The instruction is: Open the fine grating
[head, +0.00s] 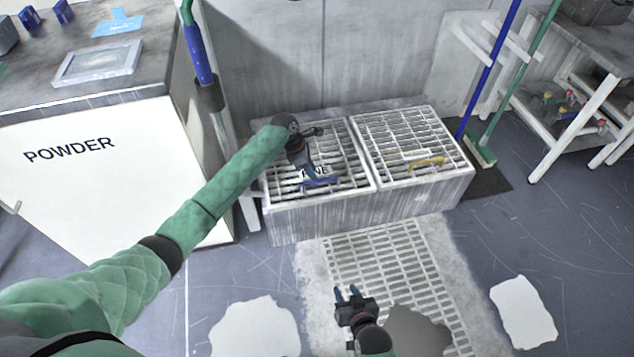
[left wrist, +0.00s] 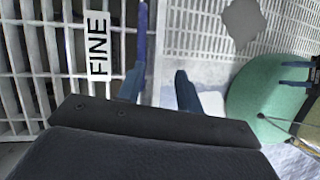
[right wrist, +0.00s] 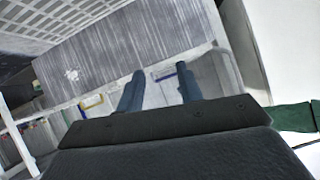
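The fine grating (head: 345,155) is the left of two white slatted lids on a grey box, lying flat and closed. Its FINE label (left wrist: 98,45) shows in the left wrist view and is partly covered by my gripper in the head view. A blue bar handle (head: 320,185) sits along its front edge. My left gripper (head: 311,172) is just above the handle, fingers apart. In the left wrist view, the handle (left wrist: 142,28) runs up beside the left fingertip; I cannot tell whether they touch. My right gripper (head: 348,292) is open and empty above the floor in front.
The other grating (head: 410,140) has a yellow handle (head: 427,163) and is closed. A POWDER cabinet (head: 100,185) stands left. A blue-handled and a green-handled broom (head: 482,155) and a white-legged shelf (head: 570,115) are right. A floor grating (head: 385,265) and pale patches lie in front.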

